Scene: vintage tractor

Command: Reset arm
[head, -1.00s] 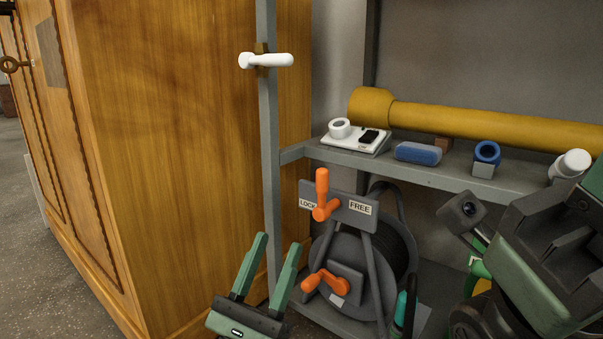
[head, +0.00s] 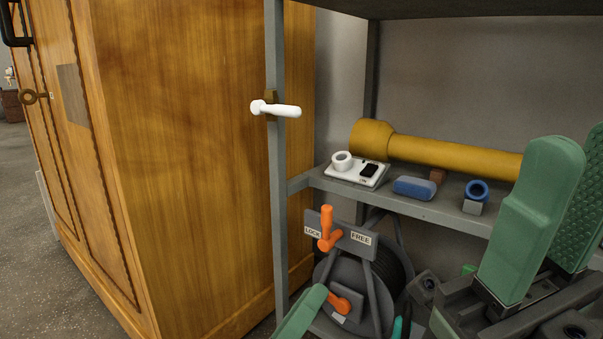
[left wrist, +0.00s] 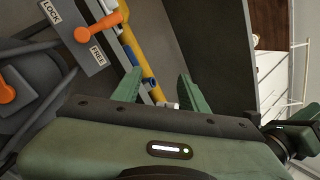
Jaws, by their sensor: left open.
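My left gripper (head: 312,300) is at the bottom edge of the head view, in front of the cable reel. Only one green finger shows there, tilted up to the right. In the left wrist view both green fingers (left wrist: 158,90) stand apart with nothing between them. My right gripper (head: 572,200) is large and close at the right edge of the head view. Its two green fingers point up and stand apart, one textured inner face showing, partly cut off by the edge. The cable reel (head: 335,275) has orange levers and LOCK and FREE labels.
A grey shelf (head: 430,208) carries a yellow tube (head: 450,153), a white device (head: 357,172) and blue items (head: 415,187). A white handle (head: 275,109) sits on the grey post. A wooden cabinet (head: 190,150) fills the left. Floor shows at far left.

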